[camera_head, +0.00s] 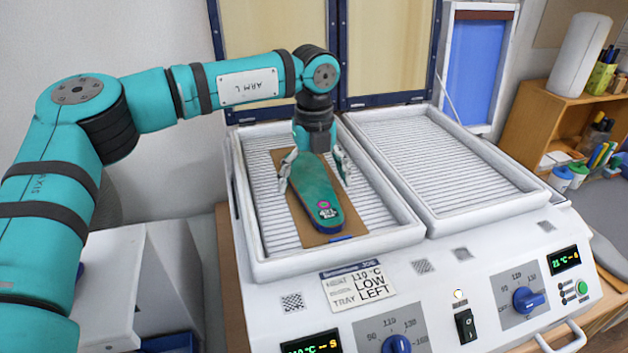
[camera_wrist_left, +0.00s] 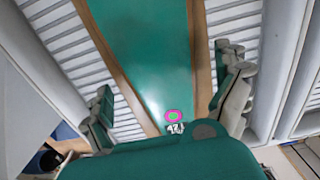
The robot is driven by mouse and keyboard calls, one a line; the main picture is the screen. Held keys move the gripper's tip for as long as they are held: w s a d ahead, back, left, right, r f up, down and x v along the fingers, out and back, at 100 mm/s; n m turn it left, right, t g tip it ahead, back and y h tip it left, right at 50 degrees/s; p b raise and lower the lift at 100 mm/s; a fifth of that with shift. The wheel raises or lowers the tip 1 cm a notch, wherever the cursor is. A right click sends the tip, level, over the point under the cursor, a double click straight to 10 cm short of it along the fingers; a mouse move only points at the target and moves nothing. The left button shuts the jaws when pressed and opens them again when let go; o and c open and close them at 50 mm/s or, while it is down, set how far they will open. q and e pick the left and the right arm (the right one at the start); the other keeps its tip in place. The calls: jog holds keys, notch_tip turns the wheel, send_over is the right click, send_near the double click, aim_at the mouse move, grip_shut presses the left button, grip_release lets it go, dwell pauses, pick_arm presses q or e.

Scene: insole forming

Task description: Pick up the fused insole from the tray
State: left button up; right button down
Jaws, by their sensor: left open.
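The fused insole (camera_head: 318,195) is green on top with a blue edge and a pink-ringed label at its near end. It lies on a brown board (camera_head: 292,208) in the left tray (camera_head: 262,252) of the white machine. My left gripper (camera_head: 314,180) is open, its fingers spread on either side of the insole near its far half; I cannot tell whether they touch it. In the left wrist view the insole (camera_wrist_left: 150,60) runs between the open fingers (camera_wrist_left: 170,110). My right gripper is not in view.
The right tray (camera_head: 445,170) is empty, with a ribbed floor. Raised lids (camera_head: 385,50) stand behind the trays. The machine's front panel has knobs, displays and a sign (camera_head: 357,284). A wooden shelf (camera_head: 530,125) with pens stands at the right.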

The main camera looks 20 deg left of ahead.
pick_arm(q)
jog(key=shift+f, duration=0.2)
jog(key=c, duration=1.1)
jog(key=shift+r, duration=0.1)
